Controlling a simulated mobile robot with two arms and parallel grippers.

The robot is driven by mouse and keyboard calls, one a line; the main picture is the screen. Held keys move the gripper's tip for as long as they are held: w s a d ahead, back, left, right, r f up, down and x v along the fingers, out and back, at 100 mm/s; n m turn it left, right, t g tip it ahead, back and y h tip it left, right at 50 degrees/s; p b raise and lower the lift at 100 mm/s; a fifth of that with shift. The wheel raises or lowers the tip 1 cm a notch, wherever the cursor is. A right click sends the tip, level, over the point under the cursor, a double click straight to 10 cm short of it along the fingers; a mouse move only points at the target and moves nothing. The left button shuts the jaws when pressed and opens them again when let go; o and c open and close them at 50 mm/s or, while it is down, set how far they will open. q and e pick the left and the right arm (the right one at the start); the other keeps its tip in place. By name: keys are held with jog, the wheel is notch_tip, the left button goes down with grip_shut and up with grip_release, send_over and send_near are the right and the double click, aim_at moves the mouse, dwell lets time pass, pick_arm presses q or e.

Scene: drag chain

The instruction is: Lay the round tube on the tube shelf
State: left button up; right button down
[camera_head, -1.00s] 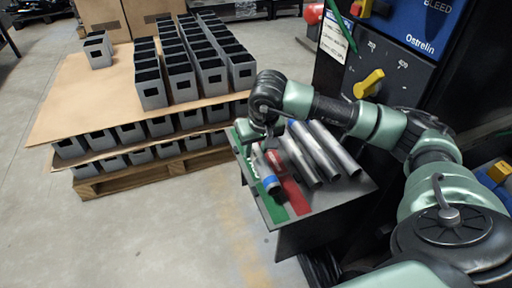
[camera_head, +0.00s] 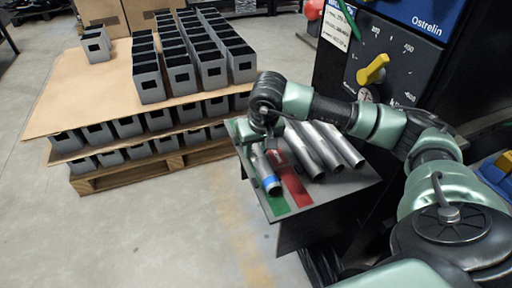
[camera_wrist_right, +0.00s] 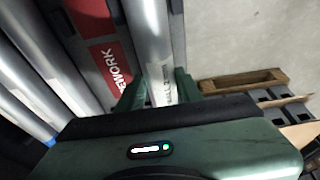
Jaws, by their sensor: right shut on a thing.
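The round tube (camera_head: 264,168), grey metal with a blue band near its front end, lies lengthwise over the green strip (camera_head: 279,207) of the tube shelf (camera_head: 325,197). I cannot tell whether it rests on the surface. My right gripper (camera_head: 261,142) is shut on the tube near its back end. In the right wrist view the tube (camera_wrist_right: 148,40) runs between the green fingers (camera_wrist_right: 157,90). The red strip (camera_wrist_right: 106,58), marked with the word REWORK, lies beside it. My left gripper is not in view.
Several more metal tubes (camera_head: 333,146) lie on the shelf right of the red strip. A dark machine panel with a yellow knob (camera_head: 373,69) stands behind at the right. A pallet with grey boxes (camera_head: 160,75) stands at the left. The floor in front is clear.

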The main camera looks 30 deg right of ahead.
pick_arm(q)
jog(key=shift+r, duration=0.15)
pick_arm(e)
jog(key=c, duration=0.9)
grip_release()
jog(key=shift+o, duration=0.2)
jog(key=shift+f, duration=0.15)
jog(key=p+v, duration=0.1)
jog(key=v, duration=0.5)
jog(key=shift+r, duration=0.35)
jog(key=shift+s+a+r, duration=0.1)
jog(key=shift+s+r, duration=0.05)
jog(key=shift+r, duration=0.5)
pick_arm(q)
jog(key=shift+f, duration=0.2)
